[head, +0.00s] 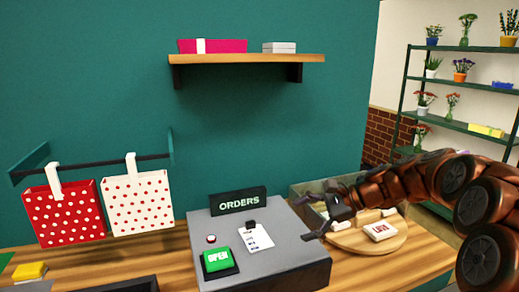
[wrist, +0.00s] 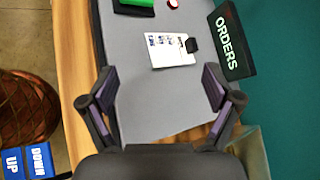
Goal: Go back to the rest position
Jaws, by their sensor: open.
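My gripper (head: 326,212) reaches in from the right in the head view and is over the right part of the grey orders box (head: 300,262). In the wrist view my gripper (wrist: 160,98) is open, with nothing between its fingers. Beyond the fingertips lie the box's grey top (wrist: 150,108) and a white order card (wrist: 168,50) in a black clip. The black ORDERS sign (head: 238,200) stands at the back of the box. A green OPEN button (head: 217,260) and a small red button (head: 211,239) are on its left part.
Red (head: 65,213) and white (head: 138,203) dotted bags hang from a rail at left. A wooden round board (head: 352,240) with blocks is right of the box. A wall shelf (head: 250,59) is above. Blue UP and DOWN buttons (wrist: 26,162) show in the wrist view.

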